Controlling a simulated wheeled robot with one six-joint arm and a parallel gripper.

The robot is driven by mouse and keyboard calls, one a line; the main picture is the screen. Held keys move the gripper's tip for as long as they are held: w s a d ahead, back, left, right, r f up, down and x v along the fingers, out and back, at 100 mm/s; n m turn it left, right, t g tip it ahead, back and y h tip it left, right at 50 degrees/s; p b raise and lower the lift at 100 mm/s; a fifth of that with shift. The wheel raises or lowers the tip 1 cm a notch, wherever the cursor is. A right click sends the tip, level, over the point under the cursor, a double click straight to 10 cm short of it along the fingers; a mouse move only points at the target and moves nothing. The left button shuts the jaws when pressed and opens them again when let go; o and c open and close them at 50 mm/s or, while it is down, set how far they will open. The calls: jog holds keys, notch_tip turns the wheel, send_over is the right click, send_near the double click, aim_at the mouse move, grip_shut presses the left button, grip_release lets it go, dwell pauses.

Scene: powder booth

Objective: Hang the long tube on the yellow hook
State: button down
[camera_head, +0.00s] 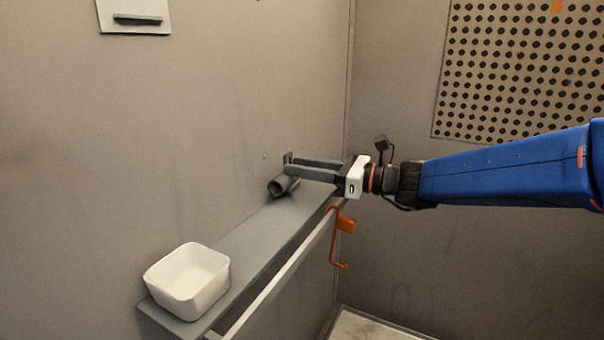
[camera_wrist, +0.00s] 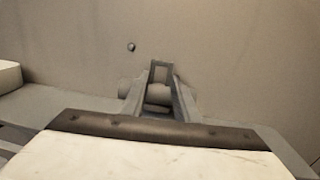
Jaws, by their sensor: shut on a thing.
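A dark grey tube (camera_head: 280,188) is at the far part of the grey shelf, its open end facing the front left. My gripper (camera_head: 290,164) reaches in from the right and is shut on the tube. In the wrist view the tube (camera_wrist: 158,95) lies crosswise between the fingers of my gripper (camera_wrist: 160,72). Part of the tube is hidden by the fingers, and I cannot tell whether it touches the shelf. The only hook I can make out is orange (camera_head: 346,224), not yellow. It hangs from the rail at the shelf's front, below my gripper, with nothing on it.
The grey shelf (camera_head: 243,232) runs along the wall, with a pale rail (camera_head: 272,288) at its front edge. A white bowl (camera_head: 167,293) stands at the near end. A perforated panel (camera_head: 520,70) is on the right wall. Much of the shelf between bowl and tube is clear.

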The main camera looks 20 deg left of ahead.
jog(key=shift+r, duration=1.7)
